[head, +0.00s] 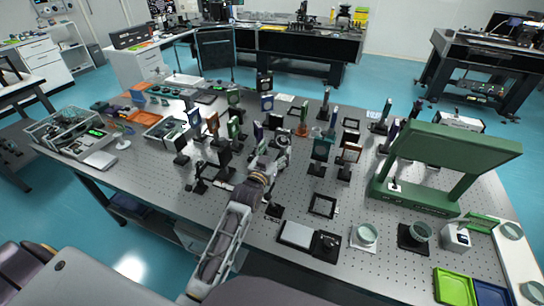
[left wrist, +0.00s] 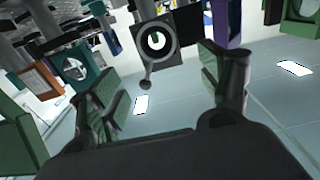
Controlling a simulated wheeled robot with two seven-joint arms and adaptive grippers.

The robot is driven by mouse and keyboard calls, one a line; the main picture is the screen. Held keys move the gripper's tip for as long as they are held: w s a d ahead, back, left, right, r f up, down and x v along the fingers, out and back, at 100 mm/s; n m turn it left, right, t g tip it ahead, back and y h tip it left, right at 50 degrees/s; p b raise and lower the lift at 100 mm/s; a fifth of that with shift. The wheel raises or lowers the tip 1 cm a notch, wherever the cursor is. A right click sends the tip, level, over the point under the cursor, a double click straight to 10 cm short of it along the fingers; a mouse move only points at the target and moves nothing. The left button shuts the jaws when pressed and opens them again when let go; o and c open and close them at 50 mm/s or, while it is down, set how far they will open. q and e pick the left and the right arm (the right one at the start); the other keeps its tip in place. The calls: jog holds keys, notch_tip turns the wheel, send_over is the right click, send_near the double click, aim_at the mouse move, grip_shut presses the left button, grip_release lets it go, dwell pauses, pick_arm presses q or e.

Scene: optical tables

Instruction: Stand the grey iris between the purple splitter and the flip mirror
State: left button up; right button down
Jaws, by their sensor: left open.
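The iris (left wrist: 156,42) shows in the left wrist view as a grey square plate with a dark ring, a bright round opening and a small lever. It stands just beyond my left gripper (left wrist: 165,95), whose fingers are open and apart with nothing between them. A purple plate (left wrist: 225,20), likely the purple splitter, is to the right of the iris in that view. In the head view my left gripper (head: 270,162) is low among the mounted optics in the middle of the table, and it partly hides what is in front of it. I cannot tell which mount is the flip mirror.
Mounted optics crowd the table middle around my left arm. A large green frame (head: 440,158) stands at the right. A dark square frame (head: 323,206) lies near the front. Wire baskets (head: 66,130) are at the left. The perforated table (head: 130,180) has free room at front left.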

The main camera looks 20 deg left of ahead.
pick_arm(q)
jog(key=s, duration=0.2)
jog(key=shift+s, duration=0.35)
pick_arm(e)
jog(key=shift+w+a+f, duration=0.1)
jog(key=shift+a, duration=0.7)
jog(key=shift+d, duration=0.15)
dwell(0.5)
